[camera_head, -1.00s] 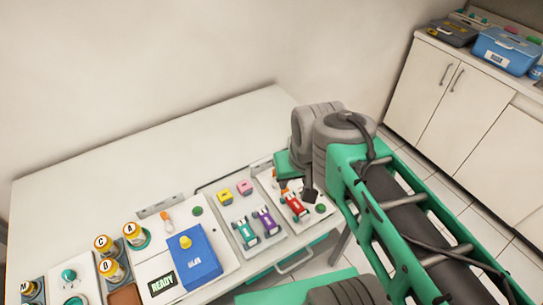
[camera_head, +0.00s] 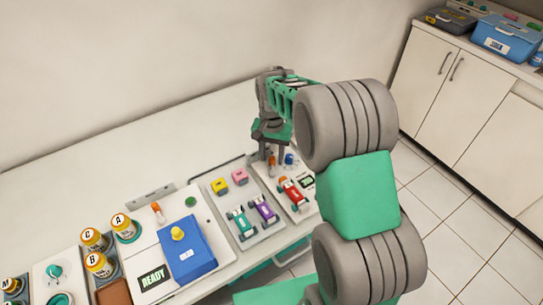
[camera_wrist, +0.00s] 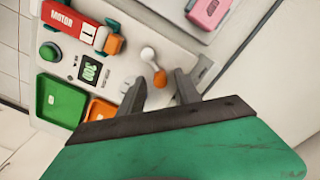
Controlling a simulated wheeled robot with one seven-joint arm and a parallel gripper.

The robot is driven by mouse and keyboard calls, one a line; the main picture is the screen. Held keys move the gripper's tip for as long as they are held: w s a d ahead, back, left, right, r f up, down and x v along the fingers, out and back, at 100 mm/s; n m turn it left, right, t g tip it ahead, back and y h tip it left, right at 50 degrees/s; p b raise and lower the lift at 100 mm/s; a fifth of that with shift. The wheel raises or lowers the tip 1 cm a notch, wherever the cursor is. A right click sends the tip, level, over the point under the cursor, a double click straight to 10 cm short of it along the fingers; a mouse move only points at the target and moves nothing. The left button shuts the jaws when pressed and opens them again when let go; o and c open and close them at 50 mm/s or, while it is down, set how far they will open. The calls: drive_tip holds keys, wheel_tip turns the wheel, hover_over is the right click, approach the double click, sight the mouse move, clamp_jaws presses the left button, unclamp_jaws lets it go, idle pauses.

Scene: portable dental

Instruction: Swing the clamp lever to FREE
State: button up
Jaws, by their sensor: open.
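A small lever with a white pivot and an orange grip (camera_wrist: 160,79) stands on a pale panel in the wrist view. In the head view its orange grip (camera_head: 272,161) shows by my fingertips. I take it for the clamp lever; no FREE marking is legible. My gripper (camera_head: 266,153) is open above the panel's far end. In the wrist view my gripper (camera_wrist: 159,80) has one finger on each side of the orange grip in the picture; contact cannot be told. A red motor (camera_wrist: 75,22) labelled MOTOR lies on the same panel.
The panel also has a small display (camera_wrist: 90,69) and a green button (camera_wrist: 60,72). A tray with a green car-shaped piece (camera_head: 240,223) and a purple one (camera_head: 263,209) is to the left, near yellow and pink blocks. A blue box (camera_head: 188,250) stands further left.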

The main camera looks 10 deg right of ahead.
drive_tip(key=shift+f, duration=0.35)
drive_tip(key=shift+c, duration=0.2)
clamp_jaws()
